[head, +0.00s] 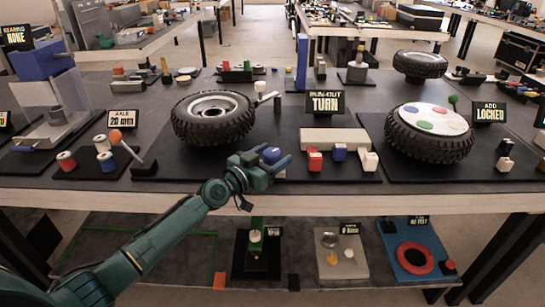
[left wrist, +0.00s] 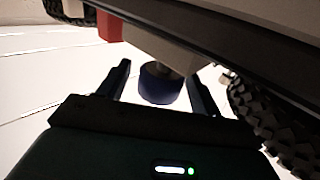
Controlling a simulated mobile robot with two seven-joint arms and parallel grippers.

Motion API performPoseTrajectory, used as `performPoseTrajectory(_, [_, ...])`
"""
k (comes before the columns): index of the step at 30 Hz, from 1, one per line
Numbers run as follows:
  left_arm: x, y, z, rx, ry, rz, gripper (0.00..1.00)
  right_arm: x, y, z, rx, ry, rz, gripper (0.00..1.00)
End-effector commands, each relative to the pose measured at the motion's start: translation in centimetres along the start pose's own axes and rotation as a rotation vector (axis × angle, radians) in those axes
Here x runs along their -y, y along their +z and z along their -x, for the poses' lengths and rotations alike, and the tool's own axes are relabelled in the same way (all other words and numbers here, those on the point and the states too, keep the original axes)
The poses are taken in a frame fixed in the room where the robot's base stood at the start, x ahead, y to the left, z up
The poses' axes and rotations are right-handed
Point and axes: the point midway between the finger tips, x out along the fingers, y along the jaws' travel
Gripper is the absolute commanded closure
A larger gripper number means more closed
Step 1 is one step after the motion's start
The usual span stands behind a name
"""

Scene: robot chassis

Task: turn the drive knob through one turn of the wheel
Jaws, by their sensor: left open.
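The drive knob appears to be the blue round knob (head: 270,155), on the front of the dark board below the TURN sign (head: 325,102). The wheel (head: 176,125), a black tyre with a pale rim, lies flat to the left of that sign. In the left wrist view the blue knob (left wrist: 160,84) sits between the two spread fingers (left wrist: 161,92), with a gap visible on each side. The tyre (left wrist: 275,125) shows there at the right. My right gripper is not in view.
An orange-tipped lever (head: 116,136) stands to the left. A second wheel (head: 430,155) with coloured discs is at right. A lower shelf holds other fixtures.

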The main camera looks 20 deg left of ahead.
Motion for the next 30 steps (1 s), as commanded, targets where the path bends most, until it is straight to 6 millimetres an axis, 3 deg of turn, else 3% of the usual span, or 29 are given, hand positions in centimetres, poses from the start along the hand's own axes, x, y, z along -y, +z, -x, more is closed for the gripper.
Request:
performPoseTrajectory(10, [-0.01, -0.02, -0.42, 0.0, 0.0, 0.0, 0.35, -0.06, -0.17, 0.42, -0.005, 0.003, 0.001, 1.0])
performPoseTrajectory(26, [0.0, -0.01, -0.39, 0.0, 0.0, 0.0, 0.79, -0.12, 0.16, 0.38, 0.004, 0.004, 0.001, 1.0])
performPoseTrajectory(30, [-0.02, -0.09, -0.39, 0.0, -0.003, 0.0, 0.79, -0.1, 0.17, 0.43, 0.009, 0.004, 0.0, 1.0])
